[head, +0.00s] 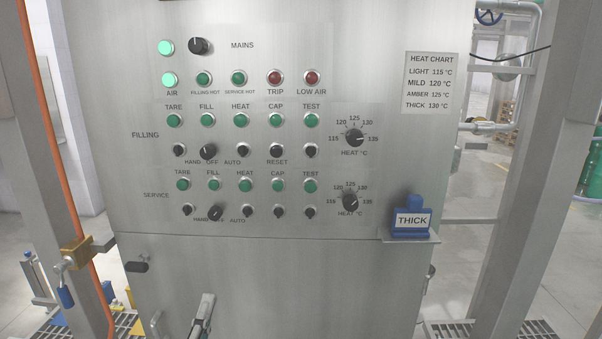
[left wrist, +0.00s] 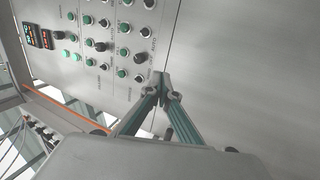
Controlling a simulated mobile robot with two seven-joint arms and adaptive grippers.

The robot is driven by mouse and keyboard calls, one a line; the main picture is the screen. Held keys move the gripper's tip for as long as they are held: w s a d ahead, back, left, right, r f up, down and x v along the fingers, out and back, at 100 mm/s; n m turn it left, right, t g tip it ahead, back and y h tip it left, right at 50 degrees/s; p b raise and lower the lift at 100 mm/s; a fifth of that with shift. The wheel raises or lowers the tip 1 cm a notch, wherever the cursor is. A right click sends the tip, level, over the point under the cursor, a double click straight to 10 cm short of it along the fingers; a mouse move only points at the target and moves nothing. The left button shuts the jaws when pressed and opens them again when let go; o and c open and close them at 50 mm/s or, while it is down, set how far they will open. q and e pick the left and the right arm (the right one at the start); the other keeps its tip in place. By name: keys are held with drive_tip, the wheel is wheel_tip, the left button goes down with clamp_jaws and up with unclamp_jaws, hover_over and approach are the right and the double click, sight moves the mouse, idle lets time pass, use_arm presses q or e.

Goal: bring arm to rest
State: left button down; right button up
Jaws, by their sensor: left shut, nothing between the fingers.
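My left gripper (head: 203,312) shows at the bottom of the head view, low in front of the steel cabinet's lower door. In the left wrist view its fingers (left wrist: 163,82) come together at the tips, shut and empty, with the cabinet face behind them. It appears apart from the knobs and buttons. The control panel (head: 290,60) carries lit green lamps, dark red lamps, black knobs and two heat dials. My right gripper is in neither view.
A blue block labelled THICK (head: 411,221) stands on a small shelf at the cabinet's right edge. A heat chart (head: 431,83) is above it. Steel posts flank the cabinet, with an orange hose (head: 62,160) and a brass valve (head: 82,251) at left. Floor gratings lie at both sides.

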use_arm(q)
drive_tip(key=s+d+f+m+g+h, duration=0.1)
drive_tip(key=s+f+m+g+h, duration=0.15)
drive_tip(key=f+m, duration=0.5)
drive_tip(key=s+d+f+m+g+h, duration=0.1)
drive_tip(key=s+d+f+m+g, duration=0.25)
drive_tip(key=f, duration=0.65)
drive_tip(key=s+a+f+m+g+y, duration=0.1)
drive_tip(key=s+a+f+m+g, duration=0.1)
drive_tip(key=s+f+m, duration=0.3)
drive_tip(key=s+a+f+m+g+y, duration=0.1)
drive_tip(key=s+a+f+m+g, duration=0.2)
drive_tip(key=s+f, duration=0.4)
wheel_tip(320, 180, down, 5)
drive_tip(key=shift+a+r+m, duration=0.1)
drive_tip(key=shift+a+m, duration=0.6)
drive_tip(key=shift+m, duration=0.5)
